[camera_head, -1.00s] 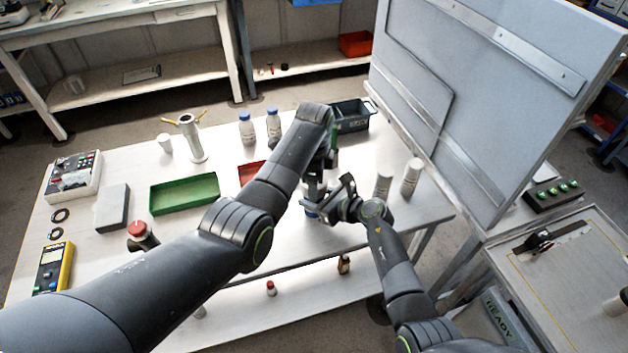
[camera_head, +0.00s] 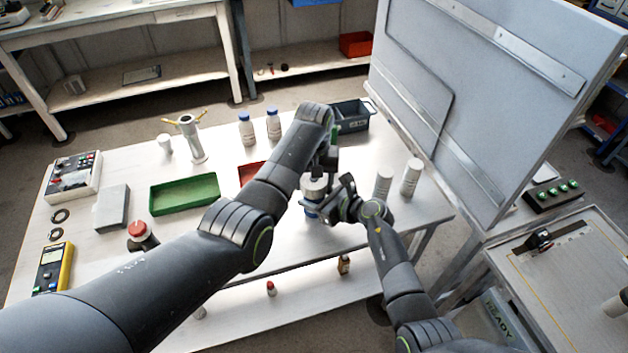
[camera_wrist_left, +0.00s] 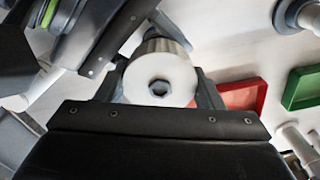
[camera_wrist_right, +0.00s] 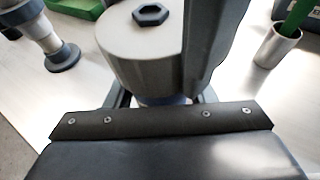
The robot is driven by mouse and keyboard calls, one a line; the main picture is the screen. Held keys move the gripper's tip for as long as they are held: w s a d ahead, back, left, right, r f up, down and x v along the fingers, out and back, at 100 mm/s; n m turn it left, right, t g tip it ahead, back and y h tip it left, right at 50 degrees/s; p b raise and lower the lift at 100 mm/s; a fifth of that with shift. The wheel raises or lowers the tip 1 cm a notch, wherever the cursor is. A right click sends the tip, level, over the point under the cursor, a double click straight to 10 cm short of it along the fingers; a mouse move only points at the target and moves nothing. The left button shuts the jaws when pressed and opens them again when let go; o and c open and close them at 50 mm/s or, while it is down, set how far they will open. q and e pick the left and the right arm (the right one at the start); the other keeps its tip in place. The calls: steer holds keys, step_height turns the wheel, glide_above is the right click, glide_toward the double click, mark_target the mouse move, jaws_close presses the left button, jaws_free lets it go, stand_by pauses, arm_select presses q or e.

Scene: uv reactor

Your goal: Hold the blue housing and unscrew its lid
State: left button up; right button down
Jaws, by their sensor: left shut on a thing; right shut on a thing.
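The blue housing (camera_head: 312,210) stands upright near the front edge of the white table, with its pale grey cylindrical lid (camera_head: 314,187) on top. In the left wrist view the lid (camera_wrist_left: 150,72) shows a round face with a hex nut, between the fingers of my left gripper (camera_wrist_left: 160,90), which is shut on it from above. In the right wrist view my right gripper (camera_wrist_right: 160,100) is shut low around the blue housing (camera_wrist_right: 165,99), under the lid (camera_wrist_right: 135,50). Most of the housing is hidden there by the lid and gripper.
Two white cylinders (camera_head: 411,177) stand right of my right gripper. A green tray (camera_head: 184,194), a red tray (camera_head: 250,173), two blue-capped bottles (camera_head: 273,126) and a dark crate (camera_head: 351,116) are on the table. A tall grey panel (camera_head: 490,90) rises at the right.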

arm_select(q)
steer(key=n, duration=0.3)
steer(key=shift+w+r, duration=0.1)
steer(key=n, duration=2.5)
steer(key=o, duration=1)
steer(key=shift+o, duration=0.4)
